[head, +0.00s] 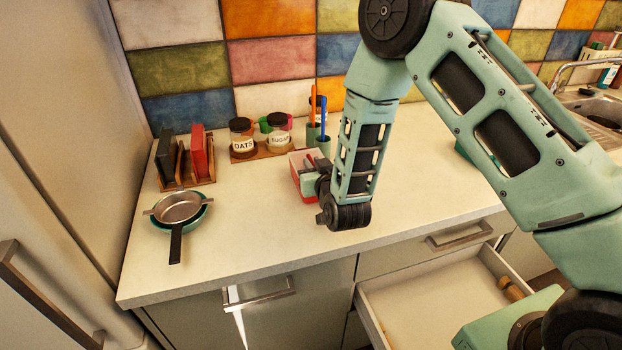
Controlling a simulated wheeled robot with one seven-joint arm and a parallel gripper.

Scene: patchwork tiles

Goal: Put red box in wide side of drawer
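The drawer (430,290) below the counter at the right is pulled open. Its visible floor is mostly bare, and my arm and base hide its right part. I cannot make out a divider.
A rack with red and dark upright items (198,152), pans (178,208), an oats jar (242,138), a sugar jar (279,133) and pens (323,117) stand on the counter. A wooden object (511,289) lies in the drawer. The front counter (250,240) is clear.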

